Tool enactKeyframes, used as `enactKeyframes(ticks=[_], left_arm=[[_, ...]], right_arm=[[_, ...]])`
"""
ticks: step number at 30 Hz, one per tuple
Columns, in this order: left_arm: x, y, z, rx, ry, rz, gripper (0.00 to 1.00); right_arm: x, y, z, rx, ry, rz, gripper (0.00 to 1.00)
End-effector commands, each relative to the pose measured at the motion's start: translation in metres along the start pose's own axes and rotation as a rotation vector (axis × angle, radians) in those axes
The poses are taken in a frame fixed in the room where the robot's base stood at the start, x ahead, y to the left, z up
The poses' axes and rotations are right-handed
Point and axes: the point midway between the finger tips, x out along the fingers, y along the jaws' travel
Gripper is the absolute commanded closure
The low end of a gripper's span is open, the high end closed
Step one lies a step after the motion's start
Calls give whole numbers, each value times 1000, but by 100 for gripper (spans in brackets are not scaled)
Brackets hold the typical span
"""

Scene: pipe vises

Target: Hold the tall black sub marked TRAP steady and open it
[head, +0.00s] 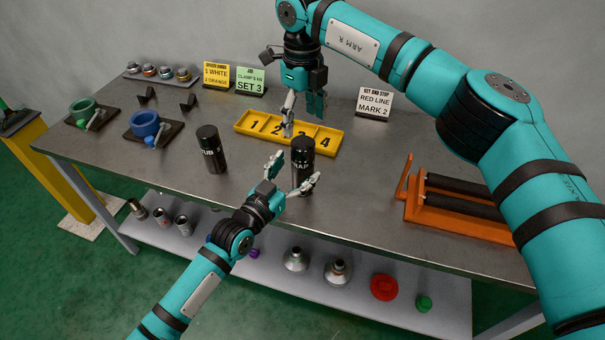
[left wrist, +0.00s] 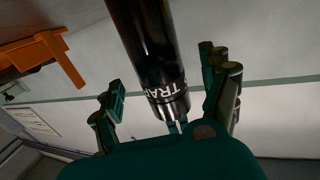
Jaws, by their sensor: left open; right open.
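The tall black sub marked TRAP (head: 302,152) stands upright on the table near its front edge. Another black sub (head: 211,150), its lettering partly readable as SUB, stands to its left. My left gripper (head: 295,170) is open, its fingers spread on either side of the TRAP sub. In the left wrist view the TRAP sub (left wrist: 150,55) lies between the two fingers, with a visible gap on the left side. My right gripper (head: 302,115) is open and empty, pointing down over the yellow tray behind the TRAP sub.
The yellow numbered tray (head: 244,125) lies just behind the subs. A blue vise (head: 146,125) and a green vise (head: 84,111) are at the left. An orange roller stand (head: 425,214) is at the right. Sign cards (head: 375,103) stand at the back. A lower shelf (head: 450,295) holds several parts.

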Motion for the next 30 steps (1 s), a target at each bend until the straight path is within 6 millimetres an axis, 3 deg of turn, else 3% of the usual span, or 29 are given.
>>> enactKeyframes(ticks=[6,18,30], left_arm=[[26,0,-1,0,2,0,20],[32,0,0,0,0,0,20],[32,0,0,0,0,0,72]], right_arm=[[0,0,0,1,0,0,29],[0,0,0,0,0,0,29],[0,0,0,0,0,0,29]])
